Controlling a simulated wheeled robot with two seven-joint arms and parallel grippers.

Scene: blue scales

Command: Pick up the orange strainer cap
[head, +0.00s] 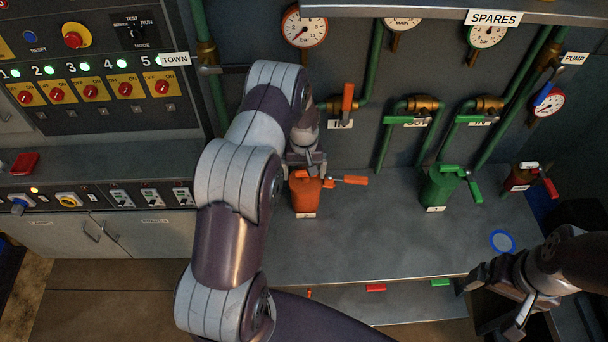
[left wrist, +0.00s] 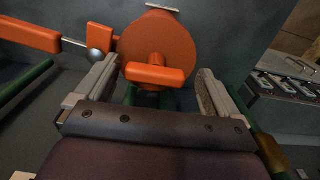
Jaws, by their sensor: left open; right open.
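The orange strainer (head: 306,198) stands on the grey bench in the head view, its top partly hidden by my left gripper (head: 307,163). In the left wrist view its round orange cap (left wrist: 170,38) has a bar handle (left wrist: 155,75). My left gripper (left wrist: 157,76) is open, one finger on each side of the bar handle, with gaps showing on both sides. An orange-handled lever (head: 350,180) sticks out to the right of the strainer. My right gripper (head: 492,303) is open and empty at the lower right.
A green strainer (head: 438,187) and a dark red one (head: 519,177) stand further right. Green pipes and an orange lever (head: 347,103) are behind. A blue ring mark (head: 502,242) lies on the bench, whose middle front is clear. A switch panel (head: 100,60) is left.

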